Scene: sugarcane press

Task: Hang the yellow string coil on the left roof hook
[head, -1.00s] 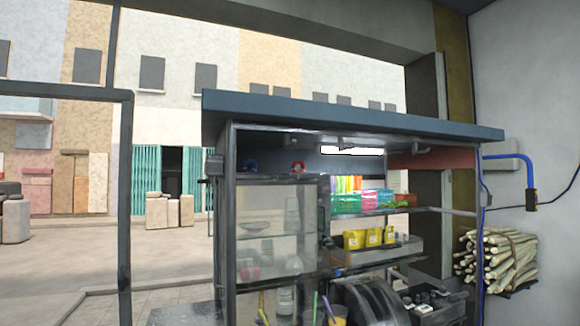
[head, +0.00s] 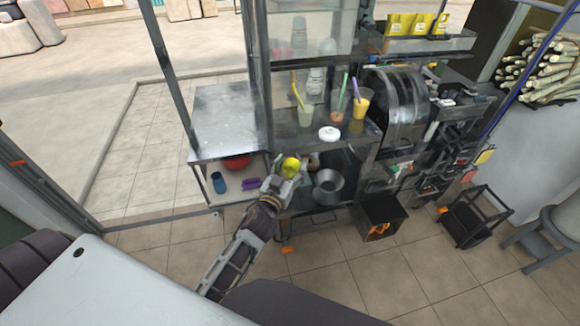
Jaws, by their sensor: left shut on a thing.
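The yellow string coil (head: 291,166) is at the end of my left arm, at the front of the cart's lower shelf. My left gripper (head: 287,176) is shut on the coil; its fingers cover part of it. The roof hooks are out of view now. My right gripper is not in view.
The lower shelf holds a red item (head: 236,161), a blue cup (head: 218,182), a purple item (head: 251,184) and a metal bowl (head: 328,182). Drinks with straws (head: 361,103) and a white round item (head: 329,133) stand on the counter above.

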